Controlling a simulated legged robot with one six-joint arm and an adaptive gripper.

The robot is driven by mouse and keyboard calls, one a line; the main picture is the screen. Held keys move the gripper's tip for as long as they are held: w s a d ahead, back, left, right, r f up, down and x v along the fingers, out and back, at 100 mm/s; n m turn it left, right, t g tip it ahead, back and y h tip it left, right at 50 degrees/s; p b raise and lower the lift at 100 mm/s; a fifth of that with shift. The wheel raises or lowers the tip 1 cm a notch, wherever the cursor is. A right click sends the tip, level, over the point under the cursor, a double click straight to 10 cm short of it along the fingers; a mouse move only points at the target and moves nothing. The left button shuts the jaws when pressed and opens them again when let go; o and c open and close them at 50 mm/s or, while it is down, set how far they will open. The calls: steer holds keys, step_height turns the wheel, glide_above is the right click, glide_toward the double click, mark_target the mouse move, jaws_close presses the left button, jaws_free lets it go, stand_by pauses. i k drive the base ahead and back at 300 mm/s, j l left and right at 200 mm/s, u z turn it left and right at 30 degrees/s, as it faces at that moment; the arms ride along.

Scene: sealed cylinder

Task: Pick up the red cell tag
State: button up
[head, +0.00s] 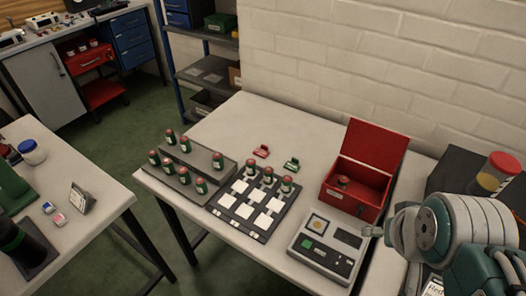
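A small red tag (261,151) lies on the white table (215,128), behind the dark grid board. A similar green tag (291,165) lies to its right and a little nearer. Nothing visible touches the red tag. My arm reaches in from the lower right. What looks like my gripper (374,231) is at its left end, in front of the red box and beside the grey device. It is well to the right of the red tag. Its fingers are too small and too hidden to tell whether they are open.
A dark grid board (239,238) with white squares holds several red-capped vials. A stepped grey rack (211,160) with more vials stands to its left. An open red box (353,208) and a grey device (308,262) stand on the right.

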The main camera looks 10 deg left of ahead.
mark_target(262, 152)
steer(key=k+j, duration=0.35)
steer(key=j+z, duration=0.1)
steer(key=j, duration=0.35)
steer(key=k+j+z, duration=0.1)
steer(key=j, duration=0.3)
steer(key=i+j, duration=0.15)
steer(key=j, duration=0.15)
steer(key=i+j+z, duration=0.1)
steer(key=i+j, duration=0.25)
steer(key=j, duration=0.2)
steer(key=i+j+z, duration=0.1)
steer(key=i, duration=0.3)
